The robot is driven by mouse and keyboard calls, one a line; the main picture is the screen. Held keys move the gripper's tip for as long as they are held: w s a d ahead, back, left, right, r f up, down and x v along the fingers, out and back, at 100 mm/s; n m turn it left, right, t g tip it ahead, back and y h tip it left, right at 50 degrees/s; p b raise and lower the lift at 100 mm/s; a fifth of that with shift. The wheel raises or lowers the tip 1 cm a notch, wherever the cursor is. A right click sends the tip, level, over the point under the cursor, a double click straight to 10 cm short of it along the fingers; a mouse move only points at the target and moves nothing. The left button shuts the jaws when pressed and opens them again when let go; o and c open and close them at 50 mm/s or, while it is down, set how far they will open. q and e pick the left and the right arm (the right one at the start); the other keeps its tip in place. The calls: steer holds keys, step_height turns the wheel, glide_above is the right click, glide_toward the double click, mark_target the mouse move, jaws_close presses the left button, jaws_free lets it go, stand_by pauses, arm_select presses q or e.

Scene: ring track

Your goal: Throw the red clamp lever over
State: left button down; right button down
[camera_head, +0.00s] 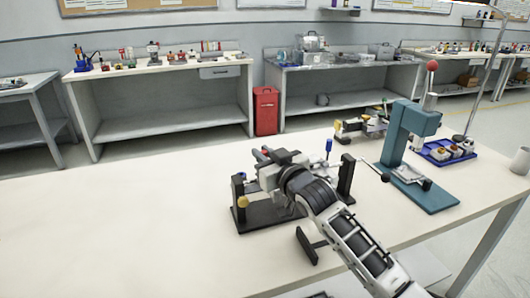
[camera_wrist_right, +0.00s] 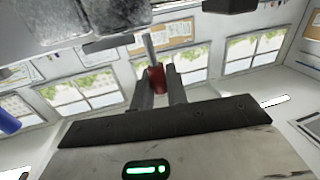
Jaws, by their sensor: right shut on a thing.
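The red clamp lever (camera_wrist_right: 157,79) shows in the right wrist view as a red grip on a thin metal rod. It stands between the two fingers of my right gripper (camera_wrist_right: 158,84), which is shut on it. In the head view my right gripper (camera_head: 263,155) is over a black fixture (camera_head: 262,216) with two uprights and a yellow knob on the left one. Only a small red bit of the lever shows at the fingertips there; my gripper and wrist hide the rest and much of the fixture's middle. My left gripper is not in view.
A teal press (camera_head: 407,150) with a red ball knob stands to the right of the fixture. Behind it are a blue tray (camera_head: 428,154) with several parts and a yellow-black device (camera_head: 362,128). A white cup (camera_head: 520,161) stands far right. The table's left side is clear.

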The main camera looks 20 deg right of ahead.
steer(key=a+n+p, duration=0.1)
steer(key=n+p, duration=0.1)
steer(key=p, duration=0.1)
steer(key=shift+a+n+g, duration=0.2)
steer(key=shift+n+g, duration=0.1)
steer(key=shift+n, duration=0.1)
steer(key=shift+a+f+n+h+p, duration=0.15)
steer(key=shift+a+n+p, duration=0.15)
steer(key=shift+n+p, duration=0.25)
steer(key=shift+a+f+n+h+p, duration=0.15)
steer(key=shift+a+n+p, duration=0.15)
steer(key=shift+n, duration=0.35)
steer(key=n, duration=0.1)
steer(key=a+f+n+p, duration=0.1)
steer(key=shift+n+g+h, duration=0.3)
steer(key=shift+n, duration=0.1)
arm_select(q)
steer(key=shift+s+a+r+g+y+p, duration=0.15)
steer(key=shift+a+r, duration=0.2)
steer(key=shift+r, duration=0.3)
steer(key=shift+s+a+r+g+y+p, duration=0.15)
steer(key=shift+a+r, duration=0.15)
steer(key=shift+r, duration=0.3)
arm_select(e)
steer(key=shift+a+f+n+h, duration=0.25)
steer(key=shift+f+n+h, duration=0.1)
steer(key=shift+n, duration=0.45)
steer(key=shift+f, duration=0.1)
